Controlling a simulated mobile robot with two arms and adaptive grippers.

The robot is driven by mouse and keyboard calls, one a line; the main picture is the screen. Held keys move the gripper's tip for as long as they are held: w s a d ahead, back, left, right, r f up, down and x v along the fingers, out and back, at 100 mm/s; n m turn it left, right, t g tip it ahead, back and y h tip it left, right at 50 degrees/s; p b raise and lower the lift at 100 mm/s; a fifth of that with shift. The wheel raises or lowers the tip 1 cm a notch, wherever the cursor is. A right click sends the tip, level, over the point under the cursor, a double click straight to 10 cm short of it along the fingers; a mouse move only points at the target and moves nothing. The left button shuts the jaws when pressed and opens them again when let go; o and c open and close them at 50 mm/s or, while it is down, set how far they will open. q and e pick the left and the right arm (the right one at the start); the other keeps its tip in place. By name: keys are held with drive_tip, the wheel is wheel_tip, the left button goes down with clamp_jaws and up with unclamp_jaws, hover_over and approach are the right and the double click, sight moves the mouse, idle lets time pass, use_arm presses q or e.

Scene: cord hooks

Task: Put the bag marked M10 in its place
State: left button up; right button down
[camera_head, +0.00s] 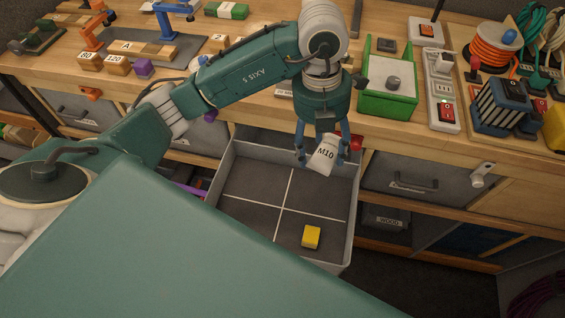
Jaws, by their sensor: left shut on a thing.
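My left gripper (322,150) hangs from its arm, fingers pointing down, over the far right part of the open drawer. It is shut on a small white bag marked M10 (325,155), which tilts slightly between the fingers. The open grey drawer (228,168) has a dark floor that white lines divide into quarters. A yellow block (311,237) lies in the near right quarter. The other quarters look empty, though the gripper and bag hide part of the far right one. My right gripper is not in view.
The wooden bench (262,75) behind the drawer holds a green bin (389,103), a power strip (442,101), an orange cord reel (493,48) and labelled wooden blocks. A closed drawer (413,180) is to the right. My large green body part covers the lower left.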

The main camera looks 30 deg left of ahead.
use_arm(q)
drive_tip(key=shift+w+d+r+n, duration=0.15)
drive_tip(key=shift+r+n, duration=0.05)
drive_tip(key=shift+n, duration=0.4)
drive_tip(key=shift+w+d+r+n, duration=0.1)
drive_tip(key=shift+r+n, duration=0.05)
drive_tip(key=shift+n, duration=0.75)
hover_over(315, 196)
drive_tip(key=f, duration=1.4)
drive_tip(key=shift+a+f+p, duration=0.2)
drive_tip(key=shift+f+p, duration=0.1)
drive_tip(key=shift+p, duration=0.05)
wheel_tip(315, 196, down, 5)
drive_tip(key=shift+f, duration=0.1)
drive_tip(key=shift+f, duration=0.2)
drive_tip(key=o, duration=1.2)
drive_tip(key=shift+o, duration=0.2)
drive_tip(key=shift+r, duration=0.1)
